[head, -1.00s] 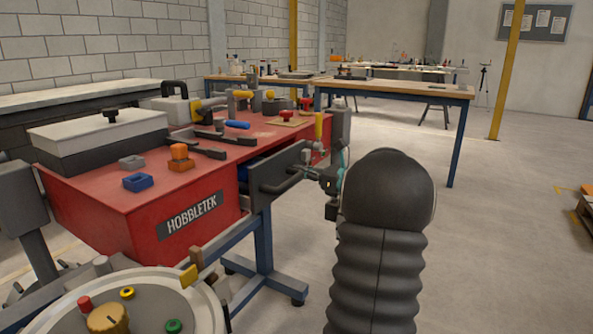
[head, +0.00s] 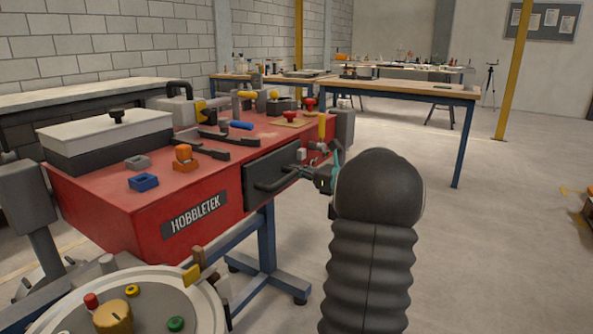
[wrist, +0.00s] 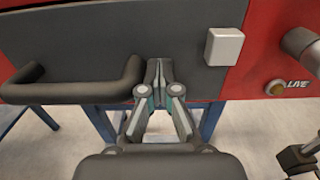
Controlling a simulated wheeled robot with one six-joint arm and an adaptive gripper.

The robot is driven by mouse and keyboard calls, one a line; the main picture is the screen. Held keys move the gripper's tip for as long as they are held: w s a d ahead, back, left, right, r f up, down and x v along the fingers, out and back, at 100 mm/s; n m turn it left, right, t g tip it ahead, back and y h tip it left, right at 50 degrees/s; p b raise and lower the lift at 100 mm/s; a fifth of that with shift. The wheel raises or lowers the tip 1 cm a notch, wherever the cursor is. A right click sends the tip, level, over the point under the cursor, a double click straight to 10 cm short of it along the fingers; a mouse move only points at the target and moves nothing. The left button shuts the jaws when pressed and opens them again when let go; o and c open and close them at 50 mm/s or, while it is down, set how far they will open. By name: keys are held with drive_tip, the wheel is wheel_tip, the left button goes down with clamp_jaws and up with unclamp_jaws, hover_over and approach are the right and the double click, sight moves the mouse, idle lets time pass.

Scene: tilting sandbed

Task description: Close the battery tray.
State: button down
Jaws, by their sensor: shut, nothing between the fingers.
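The battery tray's dark grey front (head: 262,174) sits in the side of the red HOBBLETEK unit, and no gap shows around it in the head view. Its black bar handle (head: 275,182) sticks out from the front. In the wrist view the tray front (wrist: 120,45) fills the upper middle, with the handle (wrist: 85,92) at left. My gripper (wrist: 159,75) is shut and empty, its fingertips against or very close to the tray front, just right of the handle's end. In the head view my gripper (head: 312,172) is small and partly hidden by my arm.
A light grey block (wrist: 224,46) is on the red panel's edge to the right of my fingers, near a LIVE button (wrist: 275,88). The red top (head: 225,155) carries blocks and tools. A round control table (head: 150,300) stands front left. Open floor lies to the right.

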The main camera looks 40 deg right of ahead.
drive_tip(key=v, duration=1.3)
drive_tip(key=shift+s+d, duration=0.3)
